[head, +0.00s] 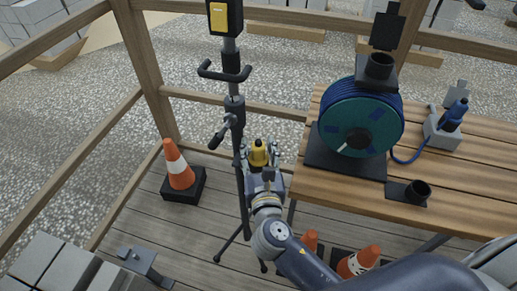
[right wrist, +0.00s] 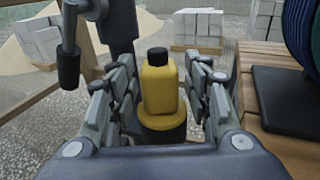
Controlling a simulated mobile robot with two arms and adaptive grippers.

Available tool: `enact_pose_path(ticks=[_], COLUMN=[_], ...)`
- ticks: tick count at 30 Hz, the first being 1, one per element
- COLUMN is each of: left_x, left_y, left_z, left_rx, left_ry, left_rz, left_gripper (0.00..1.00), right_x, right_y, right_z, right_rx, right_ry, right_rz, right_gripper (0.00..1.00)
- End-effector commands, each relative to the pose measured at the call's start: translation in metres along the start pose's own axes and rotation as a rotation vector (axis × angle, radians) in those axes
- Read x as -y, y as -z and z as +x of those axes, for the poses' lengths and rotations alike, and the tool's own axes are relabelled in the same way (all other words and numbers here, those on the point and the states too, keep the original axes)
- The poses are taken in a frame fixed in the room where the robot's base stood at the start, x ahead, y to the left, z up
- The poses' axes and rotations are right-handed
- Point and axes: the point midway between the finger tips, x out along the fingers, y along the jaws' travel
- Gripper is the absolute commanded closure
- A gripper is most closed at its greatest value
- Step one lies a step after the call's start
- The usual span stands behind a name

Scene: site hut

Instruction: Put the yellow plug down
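The yellow plug (head: 259,153), with a black cap and a dark lower part, stands upright between the fingers of my right gripper (head: 262,172). In the right wrist view the plug (right wrist: 160,85) sits between both fingers of the gripper (right wrist: 160,105), which close in at its wider lower part; the exact contact is partly hidden. The gripper is in the air left of the wooden table (head: 320,196), beside the dark stand's pole (head: 234,130). On the table are a black cup-shaped holder (head: 417,191) and a grey socket box (head: 441,133) with a blue plug (head: 453,115). My left gripper is not in view.
A blue cable reel (head: 345,128) stands on the table, with another black cup (head: 379,66) above it. Orange cones (head: 179,168) stand on the deck, some below my right arm. Wooden rails (head: 150,75) border the deck. The table's front left is bare.

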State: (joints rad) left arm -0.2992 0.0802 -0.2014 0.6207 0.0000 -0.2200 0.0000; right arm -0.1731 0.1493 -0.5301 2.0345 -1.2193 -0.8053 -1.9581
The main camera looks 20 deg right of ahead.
Motion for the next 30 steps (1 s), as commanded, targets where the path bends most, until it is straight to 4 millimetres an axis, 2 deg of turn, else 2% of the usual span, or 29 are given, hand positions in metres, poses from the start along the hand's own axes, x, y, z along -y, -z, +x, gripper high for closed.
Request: enact_pose_path(ticks=[8,11,14,24,30], left_x=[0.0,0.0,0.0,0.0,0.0], left_y=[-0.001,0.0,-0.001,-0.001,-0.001], left_z=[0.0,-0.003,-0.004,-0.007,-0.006], left_rx=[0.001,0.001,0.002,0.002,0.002], left_ry=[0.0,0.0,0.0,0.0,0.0], left_rz=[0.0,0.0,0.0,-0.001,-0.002], left_gripper=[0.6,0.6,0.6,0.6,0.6], right_x=[0.0,0.0,0.0,0.0,0.0], right_y=[-0.001,-0.007,-0.004,-0.004,-0.004], right_z=[0.0,0.0,-0.013,-0.083,-0.111], right_rx=[0.0,0.0,-0.004,-0.005,-0.002], right_ry=[0.0,0.0,-0.001,-0.001,-0.001], right_rz=[0.0,0.002,0.0,0.001,0.0], right_gripper=[0.53,0.53,0.53,0.53,0.53])
